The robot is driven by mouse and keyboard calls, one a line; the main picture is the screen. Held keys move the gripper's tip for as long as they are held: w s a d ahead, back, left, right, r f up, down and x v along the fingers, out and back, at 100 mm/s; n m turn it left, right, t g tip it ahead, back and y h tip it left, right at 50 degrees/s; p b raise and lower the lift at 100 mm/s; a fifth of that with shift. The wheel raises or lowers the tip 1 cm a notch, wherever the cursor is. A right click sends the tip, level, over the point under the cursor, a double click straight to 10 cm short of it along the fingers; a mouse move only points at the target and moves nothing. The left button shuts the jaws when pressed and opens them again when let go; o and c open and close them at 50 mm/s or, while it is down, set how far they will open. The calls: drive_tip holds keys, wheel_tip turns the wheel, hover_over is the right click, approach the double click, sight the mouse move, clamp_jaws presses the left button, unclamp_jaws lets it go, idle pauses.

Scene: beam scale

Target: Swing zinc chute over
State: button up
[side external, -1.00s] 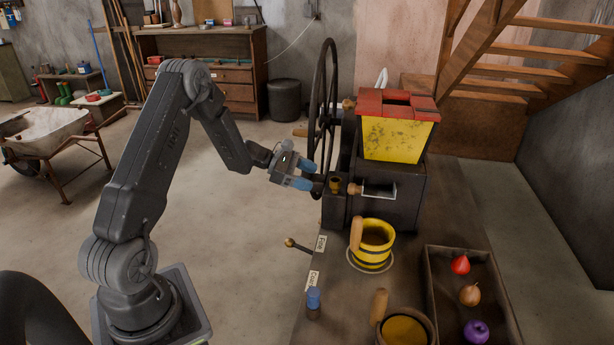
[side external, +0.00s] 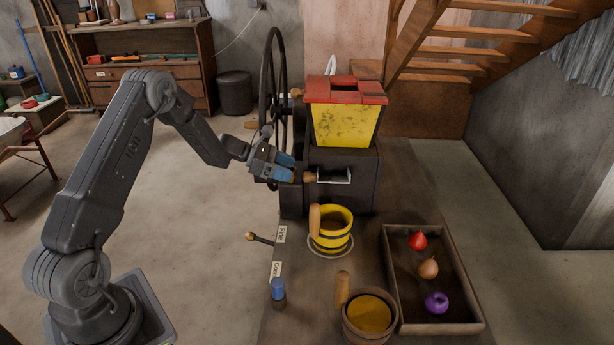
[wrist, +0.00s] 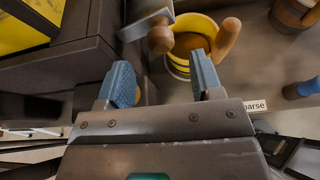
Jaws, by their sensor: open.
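The zinc chute (side external: 333,176) is a pale metal piece on the front of the dark machine, under the yellow hopper (side external: 345,125). A round wooden knob (side external: 309,176) sits at its left end. In the wrist view the chute (wrist: 143,27) and its knob (wrist: 160,37) show beyond the fingertips. My gripper (side external: 289,168) is open, its blue fingers just left of the knob. In the wrist view my gripper (wrist: 165,78) has its fingers wide apart, with the knob ahead of them and not between them. A brass-coloured part (wrist: 138,95) is partly hidden by the left finger.
A yellow banded mug (side external: 333,235) stands below the chute. A wooden mug (side external: 368,318) and a tray (side external: 477,312) with three coloured items are nearer the front. A large flywheel (side external: 268,95) stands behind my gripper. A ball-ended lever (side external: 260,240) juts out by the labels.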

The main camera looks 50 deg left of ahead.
sight(307, 175)
drive_tip(key=x, duration=0.6)
drive_tip(key=shift+w+d+f, duration=0.1)
drive_tip(key=shift+w+d, duration=0.1)
drive_tip(key=shift+w, duration=0.05)
clamp_jaws()
idle(0.3)
